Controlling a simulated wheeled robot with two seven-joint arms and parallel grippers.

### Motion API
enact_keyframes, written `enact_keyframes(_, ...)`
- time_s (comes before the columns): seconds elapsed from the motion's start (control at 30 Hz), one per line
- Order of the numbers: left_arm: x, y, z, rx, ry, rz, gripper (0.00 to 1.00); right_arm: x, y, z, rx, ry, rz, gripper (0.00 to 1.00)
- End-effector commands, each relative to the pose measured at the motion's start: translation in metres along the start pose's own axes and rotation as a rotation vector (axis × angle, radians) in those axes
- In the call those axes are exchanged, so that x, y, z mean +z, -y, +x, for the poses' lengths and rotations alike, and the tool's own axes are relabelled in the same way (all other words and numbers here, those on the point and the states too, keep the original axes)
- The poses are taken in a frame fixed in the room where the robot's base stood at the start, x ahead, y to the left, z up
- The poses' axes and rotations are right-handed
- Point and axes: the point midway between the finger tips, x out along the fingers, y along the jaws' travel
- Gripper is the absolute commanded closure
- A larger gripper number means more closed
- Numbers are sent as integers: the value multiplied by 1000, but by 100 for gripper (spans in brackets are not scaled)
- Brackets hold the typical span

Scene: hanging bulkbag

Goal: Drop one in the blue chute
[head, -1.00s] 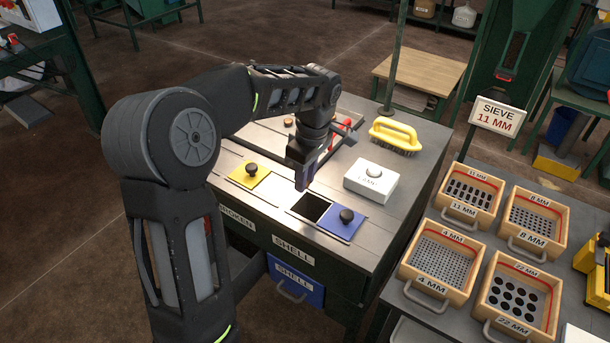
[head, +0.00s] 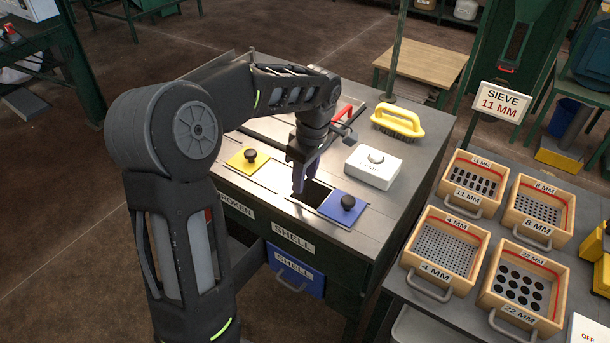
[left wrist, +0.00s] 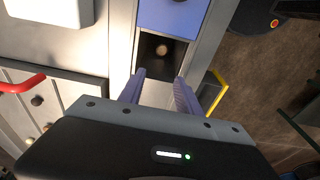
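The blue chute is a square dark opening (head: 317,193) in the bench top, with its blue lid (head: 342,207) slid aside to the right. My left gripper (head: 299,190) points down over the opening's left part. In the left wrist view its two purple fingers (left wrist: 160,76) are spread apart with nothing between the tips. A small round brownish piece (left wrist: 162,49) shows inside the dark opening, beyond the fingertips and touching neither; its depth is unclear. The blue lid also shows in the left wrist view (left wrist: 172,14). My right gripper is not in view.
A white box (head: 373,167) and a yellow brush (head: 398,121) stand on the bench. Several round pieces (left wrist: 37,101) lie in a recess near a red handle (left wrist: 16,87).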

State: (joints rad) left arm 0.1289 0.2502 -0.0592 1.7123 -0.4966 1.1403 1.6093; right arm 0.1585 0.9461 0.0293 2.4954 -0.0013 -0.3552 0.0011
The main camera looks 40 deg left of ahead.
Motion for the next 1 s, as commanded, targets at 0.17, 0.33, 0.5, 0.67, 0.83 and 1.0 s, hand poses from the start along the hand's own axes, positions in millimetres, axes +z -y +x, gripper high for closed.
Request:
enact_keyframes(0.17, 0, 0, 0, 0, 0, 0, 54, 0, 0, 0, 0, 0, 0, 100)
enact_keyframes(0.33, 0, 0, -1, 1, 0, 0, 54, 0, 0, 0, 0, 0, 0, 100)
enact_keyframes(0.5, 0, -1, -15, 3, 0, 0, 54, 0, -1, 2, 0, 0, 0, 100)
enact_keyframes(0.67, 0, -1, -40, 4, 0, 1, 54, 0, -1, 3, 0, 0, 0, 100)
enact_keyframes(0.83, 0, -1, -66, 3, 0, 0, 54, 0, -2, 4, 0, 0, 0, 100)
enact_keyframes(1.0, 0, 0, -78, 0, 0, 0, 54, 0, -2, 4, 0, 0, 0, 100)
